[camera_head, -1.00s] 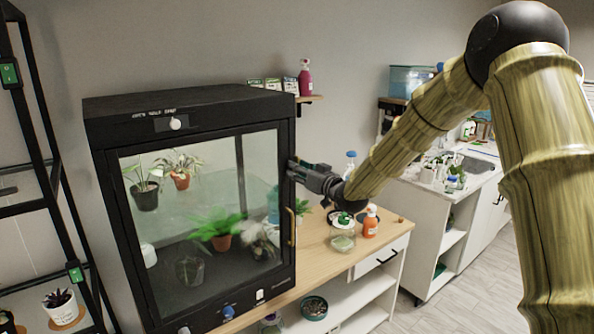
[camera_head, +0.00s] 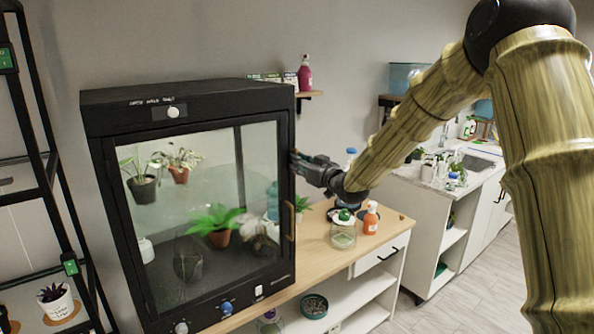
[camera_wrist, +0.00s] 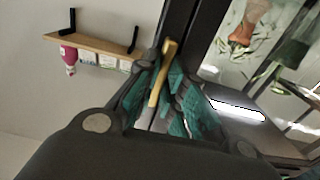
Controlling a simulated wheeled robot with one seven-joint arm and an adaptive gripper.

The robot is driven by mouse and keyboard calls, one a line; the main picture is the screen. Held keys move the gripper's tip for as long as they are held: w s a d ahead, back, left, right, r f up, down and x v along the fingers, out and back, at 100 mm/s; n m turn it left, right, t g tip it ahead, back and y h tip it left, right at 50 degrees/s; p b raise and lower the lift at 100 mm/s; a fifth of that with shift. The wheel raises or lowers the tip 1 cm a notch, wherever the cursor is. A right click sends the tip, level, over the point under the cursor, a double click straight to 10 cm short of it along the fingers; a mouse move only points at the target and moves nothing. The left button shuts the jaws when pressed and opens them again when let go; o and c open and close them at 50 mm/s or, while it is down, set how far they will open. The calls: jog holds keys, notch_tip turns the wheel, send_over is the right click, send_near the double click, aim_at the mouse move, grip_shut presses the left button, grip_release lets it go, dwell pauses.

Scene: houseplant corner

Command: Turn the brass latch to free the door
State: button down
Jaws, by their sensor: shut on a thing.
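The brass latch (camera_wrist: 161,75) shows in the wrist view as a slim bar between the teal-padded fingers of my gripper (camera_wrist: 163,88). The fingers are shut on it at the edge of the black cabinet. In the head view my gripper (camera_head: 299,160) meets the right edge of the cabinet's front, and it hides the latch there. The glass door (camera_head: 284,170) of the plant cabinet (camera_head: 190,97) looks closed. Its brass pull handle (camera_head: 290,222) is below my gripper. Potted plants show behind the glass.
A wooden counter (camera_head: 320,262) holds a glass jar (camera_head: 343,238) and an orange spray bottle (camera_head: 371,218) below my arm. A wall shelf (camera_head: 309,95) with a pink bottle (camera_head: 305,73) is above and behind. A black rack (camera_head: 45,160) stands at left.

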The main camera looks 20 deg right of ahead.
dwell(0.3)
jog(key=c, duration=1.5)
grip_release()
jog(key=v, duration=1.2)
